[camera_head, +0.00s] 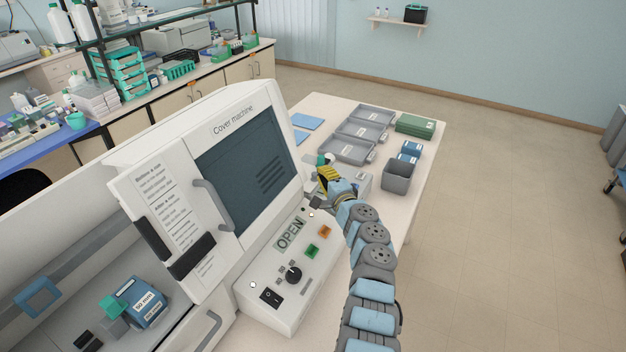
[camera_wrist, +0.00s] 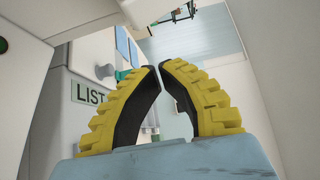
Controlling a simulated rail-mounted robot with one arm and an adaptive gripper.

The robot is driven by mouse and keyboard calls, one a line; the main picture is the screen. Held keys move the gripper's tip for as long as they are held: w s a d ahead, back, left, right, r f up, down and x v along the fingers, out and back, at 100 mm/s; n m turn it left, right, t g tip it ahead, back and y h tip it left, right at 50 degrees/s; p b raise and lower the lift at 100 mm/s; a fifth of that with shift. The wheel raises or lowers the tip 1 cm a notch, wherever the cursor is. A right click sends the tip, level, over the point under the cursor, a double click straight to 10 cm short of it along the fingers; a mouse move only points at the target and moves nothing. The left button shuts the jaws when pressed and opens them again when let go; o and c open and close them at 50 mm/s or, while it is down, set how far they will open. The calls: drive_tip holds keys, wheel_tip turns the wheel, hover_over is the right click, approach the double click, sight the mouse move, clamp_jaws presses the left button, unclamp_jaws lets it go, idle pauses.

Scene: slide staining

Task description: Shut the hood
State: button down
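The white cover machine (camera_head: 190,115) stands at centre left. Its front has a dark window (camera_head: 250,160) and a grey curved handle (camera_head: 212,205). Left of these, a white panel with printed text (camera_head: 165,200) stands over an open bay; I cannot tell for certain which part is the hood.
A blue box (camera_head: 146,302) sits in the open bay. The console (camera_head: 280,290) carries a knob, a switch and coloured buttons. Grey trays (camera_head: 348,149), a green box (camera_head: 415,126) and a grey bin (camera_head: 397,180) stand on the table behind my arm.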

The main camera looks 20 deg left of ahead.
drive_tip(key=shift+b+x, duration=1.4)
drive_tip(key=shift+b, duration=0.25)
drive_tip(key=s+p, duration=0.2)
drive_tip(key=p, duration=0.1)
drive_tip(key=s+p, duration=0.1)
drive_tip(key=p, duration=0.1)
drive_tip(key=shift+s+a+r, duration=0.1)
drive_tip(key=shift+s+a, duration=0.2)
drive_tip(key=shift+s, duration=0.1)
drive_tip(key=shift+s, duration=0.1)
drive_tip(key=shift+p, duration=0.3)
